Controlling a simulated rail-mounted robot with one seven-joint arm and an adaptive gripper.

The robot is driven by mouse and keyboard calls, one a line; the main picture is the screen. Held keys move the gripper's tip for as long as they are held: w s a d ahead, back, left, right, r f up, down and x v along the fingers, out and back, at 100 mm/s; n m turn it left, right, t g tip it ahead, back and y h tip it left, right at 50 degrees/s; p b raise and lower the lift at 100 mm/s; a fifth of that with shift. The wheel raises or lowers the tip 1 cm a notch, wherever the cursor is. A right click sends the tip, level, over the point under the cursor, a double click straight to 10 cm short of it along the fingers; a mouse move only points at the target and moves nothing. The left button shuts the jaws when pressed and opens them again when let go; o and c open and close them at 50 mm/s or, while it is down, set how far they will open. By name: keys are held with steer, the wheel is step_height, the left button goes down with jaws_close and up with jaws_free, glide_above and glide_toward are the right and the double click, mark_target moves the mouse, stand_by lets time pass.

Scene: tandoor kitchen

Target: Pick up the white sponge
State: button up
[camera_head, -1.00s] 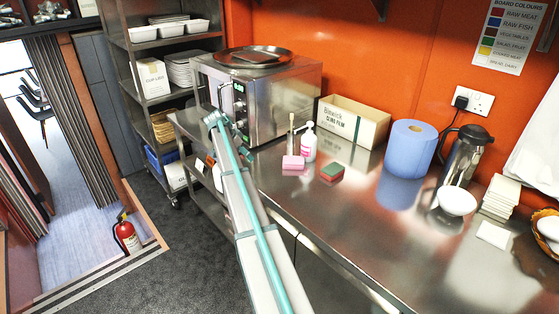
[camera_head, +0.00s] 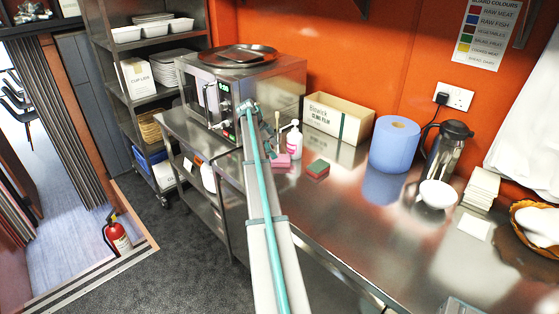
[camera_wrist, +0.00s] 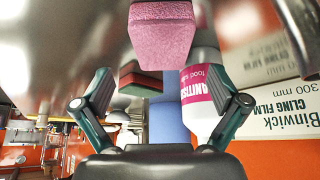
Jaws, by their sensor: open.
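I cannot make out a white sponge in either view. A pink sponge (camera_head: 282,160) lies on the steel counter by the soap bottle; it fills the upper middle of the wrist view (camera_wrist: 162,30). A red and green sponge (camera_head: 318,169) lies to its right and shows behind it in the wrist view (camera_wrist: 141,84). My gripper (camera_wrist: 172,95) is open and empty, its two fingers spread wide. The pink sponge appears ahead of the fingers, not between them. In the head view my arm partly hides the gripper.
The soap bottle (camera_head: 294,142) stands behind the pink sponge. A cling film box (camera_head: 325,118) and a blue paper roll (camera_head: 394,146) stand along the wall. A steel oven (camera_head: 277,88) is at the left. A white bowl (camera_head: 437,194) and white stack (camera_head: 482,188) are at the right.

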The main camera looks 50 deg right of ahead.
mark_target(279, 158)
steer(key=p+x, duration=0.3)
steer(key=x, duration=0.2)
steer(key=shift+w, duration=0.15)
steer(key=shift+f, duration=0.25)
steer(key=shift+f+b, duration=0.2)
steer(key=shift+b, duration=0.35)
stand_by(0.4)
steer(key=c, duration=0.9)
steer(key=shift+o, duration=0.2)
steer(key=shift+r, duration=0.15)
